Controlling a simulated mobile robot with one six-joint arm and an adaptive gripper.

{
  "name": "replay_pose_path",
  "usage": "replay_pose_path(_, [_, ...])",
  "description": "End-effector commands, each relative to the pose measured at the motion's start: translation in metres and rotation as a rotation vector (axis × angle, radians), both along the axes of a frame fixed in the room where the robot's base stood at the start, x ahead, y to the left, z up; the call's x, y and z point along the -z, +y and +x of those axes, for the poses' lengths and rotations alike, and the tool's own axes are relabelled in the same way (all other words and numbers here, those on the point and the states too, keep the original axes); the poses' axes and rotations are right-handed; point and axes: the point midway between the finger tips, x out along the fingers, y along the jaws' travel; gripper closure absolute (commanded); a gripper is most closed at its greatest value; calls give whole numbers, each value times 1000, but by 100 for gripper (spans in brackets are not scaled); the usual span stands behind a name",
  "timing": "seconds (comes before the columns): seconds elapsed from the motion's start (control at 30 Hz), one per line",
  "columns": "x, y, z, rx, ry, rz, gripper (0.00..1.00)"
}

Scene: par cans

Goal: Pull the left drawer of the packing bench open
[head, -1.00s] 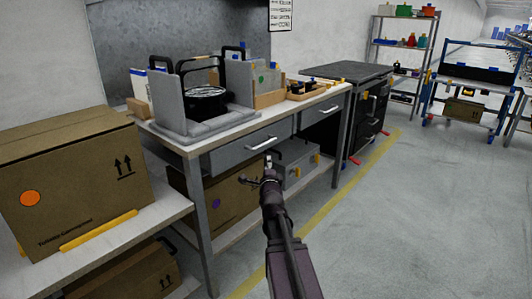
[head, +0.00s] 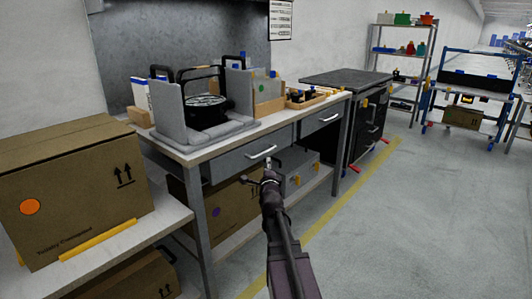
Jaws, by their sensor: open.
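The packing bench (head: 222,148) stands at the centre left with two grey drawers under its white top. The left drawer (head: 232,163) looks shut, with a pale bar handle (head: 262,152) across its front. The right drawer (head: 318,122) also looks shut and has its own handle (head: 327,117). My gripper (head: 267,171) is open and empty, just below the left drawer's handle in the picture. It appears apart from the handle, but the depth between them is hard to judge. The fingertips are small and dark, so their detail is unclear.
A black can in grey foam (head: 205,137) and a wooden tray (head: 307,98) sit on the bench. A cardboard box (head: 228,208) and grey case (head: 295,170) rest on the lower shelf. A side table with a box (head: 75,185) stands left.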

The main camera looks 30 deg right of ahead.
Motion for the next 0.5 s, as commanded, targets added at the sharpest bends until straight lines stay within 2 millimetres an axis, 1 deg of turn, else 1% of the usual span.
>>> replay_pose_path(0.03, [-2,-6,11,0,0,0,43])
replay_pose_path(0.1, [-4,-11,20,0,0,0,43])
replay_pose_path(0.3, [-8,-26,46,0,0,0,43])
replay_pose_path(0.5, [-11,-39,68,0,0,1,43])
